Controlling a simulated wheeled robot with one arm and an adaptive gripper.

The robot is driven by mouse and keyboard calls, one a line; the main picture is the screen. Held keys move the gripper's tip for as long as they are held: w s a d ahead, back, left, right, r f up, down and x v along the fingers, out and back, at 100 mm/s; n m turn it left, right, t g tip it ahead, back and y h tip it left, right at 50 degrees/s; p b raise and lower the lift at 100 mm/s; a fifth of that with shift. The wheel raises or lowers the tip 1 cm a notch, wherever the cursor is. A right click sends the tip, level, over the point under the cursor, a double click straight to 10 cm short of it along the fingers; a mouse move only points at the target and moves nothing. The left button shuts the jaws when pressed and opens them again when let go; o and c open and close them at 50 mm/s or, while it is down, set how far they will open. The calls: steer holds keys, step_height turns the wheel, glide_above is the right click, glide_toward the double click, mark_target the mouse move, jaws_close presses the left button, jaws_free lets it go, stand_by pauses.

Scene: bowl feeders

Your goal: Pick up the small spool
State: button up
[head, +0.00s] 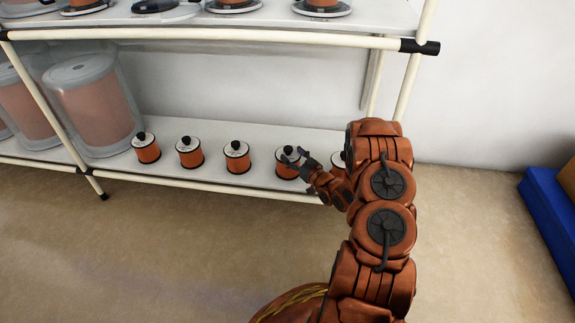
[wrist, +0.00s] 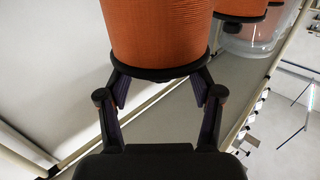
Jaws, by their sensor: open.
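Several small spools with orange windings, white tops and black knobs stand in a row on the lower shelf; one small spool (head: 237,157) is in the middle. My gripper (head: 294,158) is at the spool (head: 284,170) to its right and partly covers it. In the wrist view, an orange spool (wrist: 160,30) with a black rim is large just beyond the fingertips. My gripper (wrist: 160,88) is open, its fingers apart near that rim, with nothing seen clamped between them.
Large clear containers (head: 95,105) stand at the left of the lower shelf (head: 210,140). The upper shelf (head: 250,25) with more spools lies above. A white front rail (head: 200,185) edges the lower shelf. A blue object (head: 545,220) is at the far right.

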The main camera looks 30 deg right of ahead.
mark_target(288, 151)
steer(key=shift+w+a+b, duration=0.15)
steer(key=shift+w+b, duration=0.3)
steer(key=shift+w, duration=1.25)
steer(key=shift+c, duration=0.2)
jaws_close()
